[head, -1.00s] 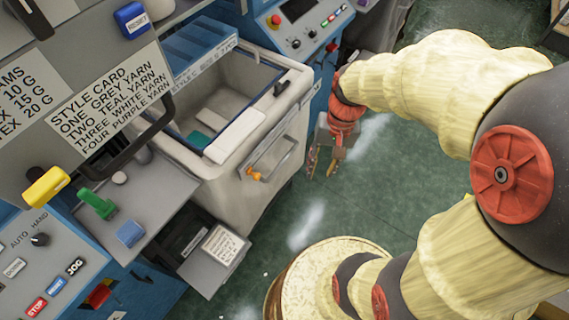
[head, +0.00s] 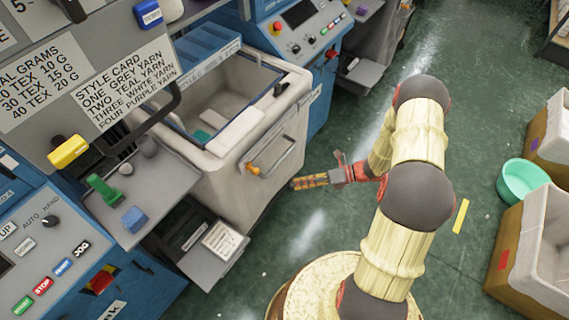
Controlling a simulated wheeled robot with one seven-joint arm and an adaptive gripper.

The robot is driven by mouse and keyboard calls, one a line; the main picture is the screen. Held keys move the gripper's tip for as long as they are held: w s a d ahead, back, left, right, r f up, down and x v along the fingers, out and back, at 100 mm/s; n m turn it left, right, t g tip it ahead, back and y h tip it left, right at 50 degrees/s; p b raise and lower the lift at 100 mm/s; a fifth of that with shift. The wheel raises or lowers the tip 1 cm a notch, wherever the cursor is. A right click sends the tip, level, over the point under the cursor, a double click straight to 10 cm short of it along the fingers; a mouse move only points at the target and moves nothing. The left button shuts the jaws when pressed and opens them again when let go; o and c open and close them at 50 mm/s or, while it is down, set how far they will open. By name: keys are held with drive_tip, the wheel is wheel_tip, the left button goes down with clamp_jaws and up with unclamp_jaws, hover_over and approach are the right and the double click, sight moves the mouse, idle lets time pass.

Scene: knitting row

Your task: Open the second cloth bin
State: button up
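A cream cloth bin (head: 217,152) stands between the blue machines in the head view. Its top looks open, with pale pieces and a teal piece inside. Its front carries a grey bar handle (head: 278,150) with an orange end piece (head: 254,169). My gripper (head: 296,184) is to the right of and below the handle, its striped fingers pointing left toward the bin front. It appears apart from the handle. The fingers overlap in this view, so I cannot tell how far they are spread. Whether this bin is the second one is not shown.
A style card (head: 127,86) hangs on the machine panel at left. A grey shelf (head: 150,195) holds green and blue pieces, with an open drawer (head: 215,262) below. At right are brown crates (head: 525,265) and a teal bowl (head: 523,184).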

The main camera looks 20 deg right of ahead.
sight(282, 158)
drive_tip(key=w+d+r+m+t, duration=0.35)
drive_tip(key=w+m, duration=0.35)
drive_tip(key=m, duration=0.3)
drive_tip(key=shift+t, duration=0.25)
drive_tip(key=b+x, duration=0.1)
drive_tip(key=x, duration=0.7)
drive_tip(key=shift+a+b, duration=0.15)
drive_tip(key=shift+b, duration=0.25)
drive_tip(key=c, duration=0.3)
clamp_jaws()
